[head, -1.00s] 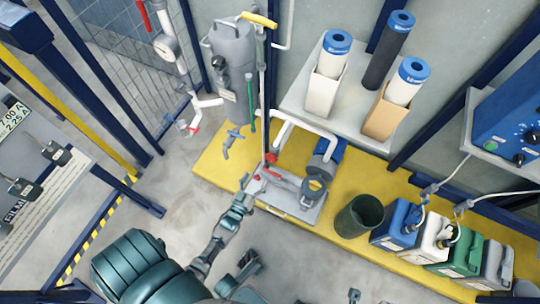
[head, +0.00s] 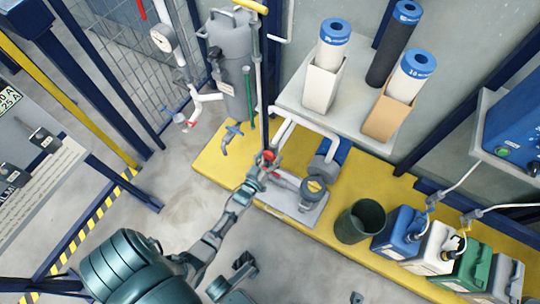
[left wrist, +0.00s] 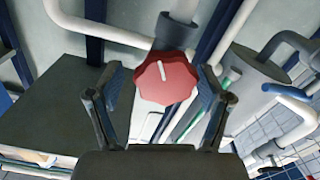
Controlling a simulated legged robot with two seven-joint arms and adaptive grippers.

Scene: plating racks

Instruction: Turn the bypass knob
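The bypass knob (left wrist: 167,78) is red and lobed with a pale line on its face. In the left wrist view it sits on a grey pipe, between the fingers of my left gripper (left wrist: 165,100). The two fingers stand apart on either side, with visible gaps to the knob, so the gripper is open. In the head view the left gripper (head: 262,172) is at the red knob (head: 268,157) above the pump base, and its fingers are too small to read. Dark parts of mine show at the bottom; I cannot make out the right gripper's fingers.
A pump (head: 328,160) and white pipes stand on the yellow platform (head: 212,152). A dark green bin (head: 360,221) and several canisters (head: 397,232) stand to the right. A shelf (head: 290,98) with filter cartridges is behind. A grey tank (head: 232,75) stands at the back left.

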